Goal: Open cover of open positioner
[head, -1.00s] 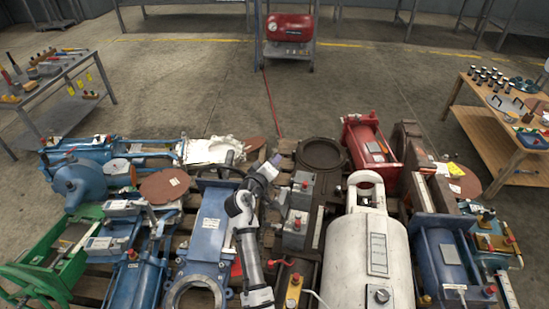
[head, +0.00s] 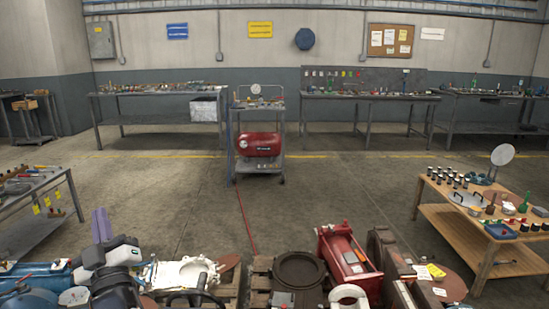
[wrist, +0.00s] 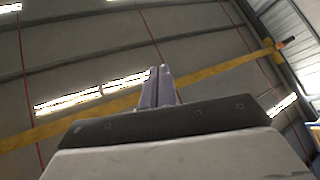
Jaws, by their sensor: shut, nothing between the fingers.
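My gripper (head: 101,224) shows at the lower left in the head view, with its purple fingers pointing up and closed together. The fingers (wrist: 161,86) also stand together and empty in the wrist view, against the roof. My gripper is above the left part of the valve lot and touches nothing that I can see. A grey box (head: 283,299), possibly a positioner, shows at the bottom edge of the head view. I cannot tell which positioner is open; most of them are below the head view, and no cover is visible.
A red actuator (head: 346,255), a dark round flange (head: 299,269) and a white casting (head: 182,271) lie on the pallets. A wooden bench (head: 462,206) stands right, a grey bench (head: 40,205) left. A cart with a red compressor (head: 259,144) stands behind open floor.

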